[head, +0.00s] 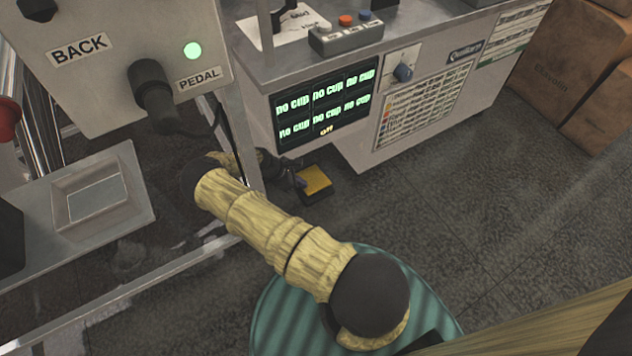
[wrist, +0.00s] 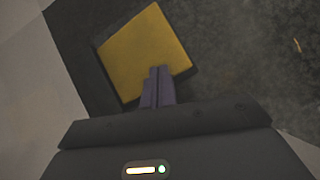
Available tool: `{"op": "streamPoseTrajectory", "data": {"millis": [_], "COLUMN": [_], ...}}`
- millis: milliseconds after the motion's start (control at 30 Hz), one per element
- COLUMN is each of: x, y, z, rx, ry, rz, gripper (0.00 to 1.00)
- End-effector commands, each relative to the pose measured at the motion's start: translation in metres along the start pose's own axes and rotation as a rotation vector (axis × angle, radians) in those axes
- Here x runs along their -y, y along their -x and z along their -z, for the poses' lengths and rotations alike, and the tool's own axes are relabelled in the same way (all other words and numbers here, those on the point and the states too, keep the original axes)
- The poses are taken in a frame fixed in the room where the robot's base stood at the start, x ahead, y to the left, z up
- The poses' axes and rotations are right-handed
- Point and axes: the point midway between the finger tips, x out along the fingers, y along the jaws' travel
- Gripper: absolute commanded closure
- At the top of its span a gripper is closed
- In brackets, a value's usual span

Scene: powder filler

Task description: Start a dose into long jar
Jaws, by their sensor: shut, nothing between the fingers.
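A foot pedal with a yellow top (head: 314,180) and a dark base sits on the floor below the machine's front. It also shows in the wrist view, where its yellow plate (wrist: 143,52) fills the upper middle. My gripper (wrist: 160,72) is shut and empty, its purple fingertips over the lower right part of the yellow plate. Whether they touch it I cannot tell. In the head view my gripper (head: 299,181) is small, at the pedal's left side. The display (head: 323,104) reads "no cup" in several fields and "Off" below. No long jar is in view.
A grey panel marked BACK and PEDAL (head: 125,60) with a lit green lamp (head: 193,50) stands at upper left. A button box (head: 346,38) sits on the machine top. A metal post (head: 236,95) is close to my arm. Cardboard boxes (head: 575,65) stand at right.

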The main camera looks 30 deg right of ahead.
Motion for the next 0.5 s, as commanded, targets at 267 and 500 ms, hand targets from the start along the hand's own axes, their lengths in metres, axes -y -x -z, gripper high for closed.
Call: {"op": "streamPoseTrajectory", "data": {"millis": [267,500], "x": [0.001,0.0], "y": [0.0,0.019], "z": [0.001,-0.002], "rx": [0.0,-0.001], "ry": [0.0,0.0], "rz": [0.002,0.001], "gripper": [1.0,1.0]}}
